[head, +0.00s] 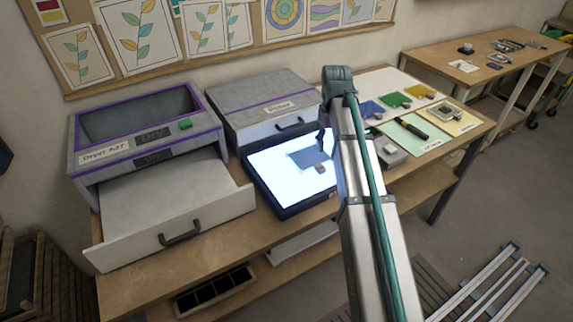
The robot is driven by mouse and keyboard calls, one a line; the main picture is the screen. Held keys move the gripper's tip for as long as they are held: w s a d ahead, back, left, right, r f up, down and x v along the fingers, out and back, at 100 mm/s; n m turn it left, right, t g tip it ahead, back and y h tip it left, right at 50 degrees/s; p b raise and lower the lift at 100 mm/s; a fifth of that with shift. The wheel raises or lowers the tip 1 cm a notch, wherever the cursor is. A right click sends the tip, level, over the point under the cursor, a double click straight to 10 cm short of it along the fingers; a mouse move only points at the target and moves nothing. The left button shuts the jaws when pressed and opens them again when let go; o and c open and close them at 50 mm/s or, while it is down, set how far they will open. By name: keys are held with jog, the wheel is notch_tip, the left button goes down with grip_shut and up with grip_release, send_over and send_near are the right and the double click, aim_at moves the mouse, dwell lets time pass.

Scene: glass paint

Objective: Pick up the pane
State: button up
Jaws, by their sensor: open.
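A blue-grey pane (304,158) lies flat on the glowing top of a light box (270,205) in the middle of the workbench. Its right side is partly hidden by my arm. My gripper (322,139) is mostly hidden behind my arm; a dark finger shows just above the pane's upper right part. My gripper is open. I cannot tell whether it touches the pane. A small brownish block (320,168) sits at the pane's lower right.
A kiln-like box (85,140) with its drawer (190,200) pulled out stands left of the light box. A closed drawer unit (255,92) stands behind it. Coloured sheets (412,140) and small items lie to the right. A second table (440,62) stands at the far right.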

aim_at(322, 168)
jog(key=shift+s+a+f+p, duration=0.1)
jog(key=shift+a+f+p, duration=0.25)
jog(key=shift+f, duration=1.35)
jog(key=shift+s+a+f+p, duration=0.15)
jog(key=shift+f+p, duration=0.35)
jog(key=shift+f, duration=1.2)
jog(key=shift+s+a+f+p, duration=0.1)
jog(key=shift+a+f+p, duration=0.25)
jog(key=shift+f, duration=1.35)
jog(key=shift+d, duration=0.1)
grip_shut()
